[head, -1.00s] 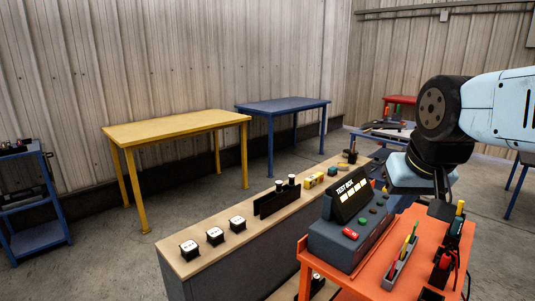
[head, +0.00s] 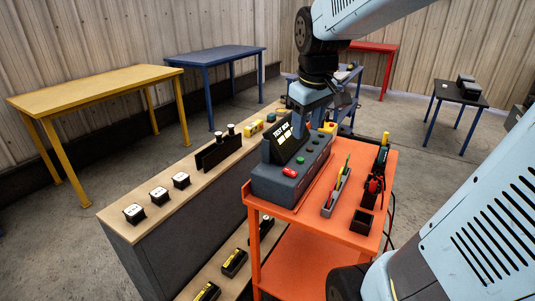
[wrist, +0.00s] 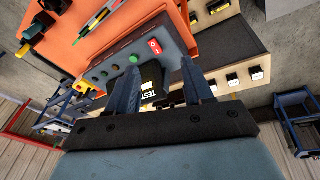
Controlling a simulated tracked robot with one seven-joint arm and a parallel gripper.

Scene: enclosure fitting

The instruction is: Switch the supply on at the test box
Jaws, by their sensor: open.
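The test box (head: 290,172) is a dark grey console on the orange cart, with a sign panel reading TEST BOX (head: 284,139). Its front carries a red rocker switch (head: 290,172), a green button and other small controls. In the wrist view the red switch (wrist: 155,46) and green button (wrist: 134,59) show beyond the fingers. My gripper (wrist: 163,82) is open and empty, its two fingers apart on either side of the sign panel in that view. In the head view my gripper is above and behind the box; its fingertips are partly hidden there.
The orange cart (head: 285,214) also holds a grey tray of screwdrivers (head: 336,192) and a holder with tools (head: 372,190). A long bench (head: 130,214) with white sockets stands to the left. Yellow and blue tables stand behind, with clear floor between.

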